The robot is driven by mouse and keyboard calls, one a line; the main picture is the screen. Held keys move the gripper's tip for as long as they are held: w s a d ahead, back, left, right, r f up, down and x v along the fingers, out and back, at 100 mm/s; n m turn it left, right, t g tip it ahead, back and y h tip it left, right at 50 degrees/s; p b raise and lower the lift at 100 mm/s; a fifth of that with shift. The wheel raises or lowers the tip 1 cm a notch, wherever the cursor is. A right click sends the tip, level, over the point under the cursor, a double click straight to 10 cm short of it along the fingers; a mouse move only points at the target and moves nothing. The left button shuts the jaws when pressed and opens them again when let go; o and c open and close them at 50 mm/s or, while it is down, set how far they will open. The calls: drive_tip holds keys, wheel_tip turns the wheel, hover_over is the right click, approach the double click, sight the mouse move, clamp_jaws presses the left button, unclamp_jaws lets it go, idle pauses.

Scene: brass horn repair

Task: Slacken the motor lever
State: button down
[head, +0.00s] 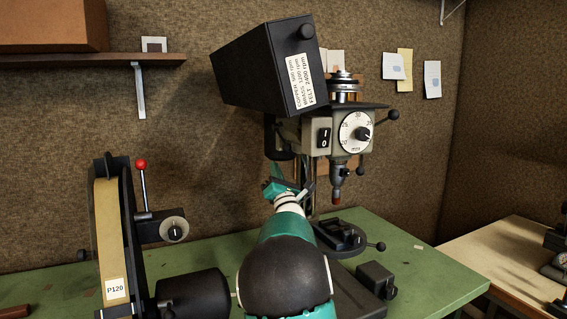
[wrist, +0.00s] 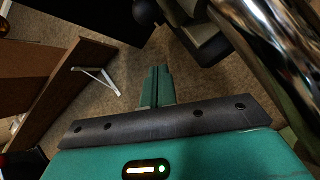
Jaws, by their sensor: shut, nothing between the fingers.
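The drill press has a grey head (head: 315,132) with a switch and a numbered dial (head: 355,133). Its black belt cover (head: 250,70) is tipped up, and the pulley (head: 345,88) shows beside it. A lever with a black ball (head: 392,115) sticks out at the head's right; I cannot tell whether this is the motor lever. My gripper (head: 277,172) is in front of the press, below and left of its head, apart from the ball lever. In the wrist view its teal fingers (wrist: 157,85) are together and empty. A black ball (wrist: 147,12) shows beyond them.
A belt grinder (head: 112,235) with a red-ball lever (head: 141,164) stands on the green bench (head: 425,250) at left. The chrome column (wrist: 270,50) passes close to my gripper at right. A shelf (head: 90,60) is on the wall. The bench's right front is mostly clear.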

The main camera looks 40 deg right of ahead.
sight(281, 137)
drive_tip(key=s+r, duration=0.3)
drive_tip(key=r, duration=0.2)
drive_tip(key=shift+s+d+r, duration=0.4)
idle(0.4)
